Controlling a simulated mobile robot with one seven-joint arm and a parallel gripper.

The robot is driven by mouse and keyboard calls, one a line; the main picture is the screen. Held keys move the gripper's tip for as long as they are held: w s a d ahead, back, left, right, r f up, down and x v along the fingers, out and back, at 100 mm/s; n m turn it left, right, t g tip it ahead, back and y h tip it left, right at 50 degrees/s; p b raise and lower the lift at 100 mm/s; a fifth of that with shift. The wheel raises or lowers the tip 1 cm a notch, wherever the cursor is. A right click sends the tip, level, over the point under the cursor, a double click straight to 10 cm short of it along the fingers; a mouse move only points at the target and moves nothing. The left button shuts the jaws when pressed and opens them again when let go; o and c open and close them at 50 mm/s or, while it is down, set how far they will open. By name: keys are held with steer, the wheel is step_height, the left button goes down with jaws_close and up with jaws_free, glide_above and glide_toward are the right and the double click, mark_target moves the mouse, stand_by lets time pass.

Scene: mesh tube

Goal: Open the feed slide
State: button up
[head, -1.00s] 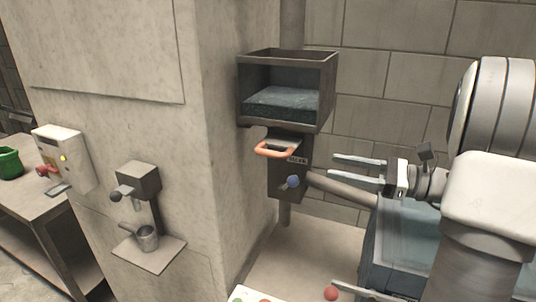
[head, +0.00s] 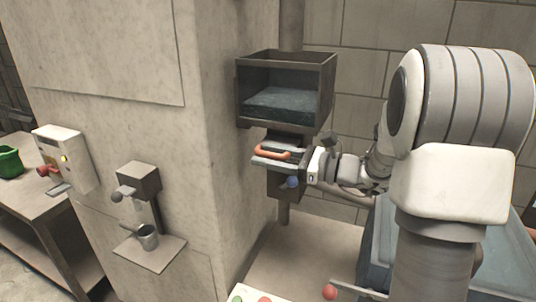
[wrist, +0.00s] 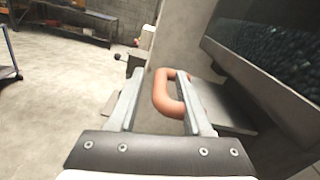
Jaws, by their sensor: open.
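The feed slide has an orange handle (head: 272,151) under the dark hopper (head: 286,92). In the wrist view the orange loop handle (wrist: 165,96) lies between the two fingers, and the grey slide plate (wrist: 222,108) shows at its right. My gripper (head: 256,157) has come in from the right at the handle in the head view. In the wrist view my gripper (wrist: 160,90) is open, its fingers on either side of the handle. I cannot tell whether a finger touches it. The slide body is partly hidden by the fingers.
A blue knob (head: 291,182) sits just below my gripper. The concrete pillar (head: 200,130) stands close at the left. A small metal cup (head: 147,238) sits on a shelf on the pillar. Red and green buttons show at the bottom edge.

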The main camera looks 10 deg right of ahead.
steer(key=shift+c, duration=0.3)
jaws_close()
stand_by(1.2)
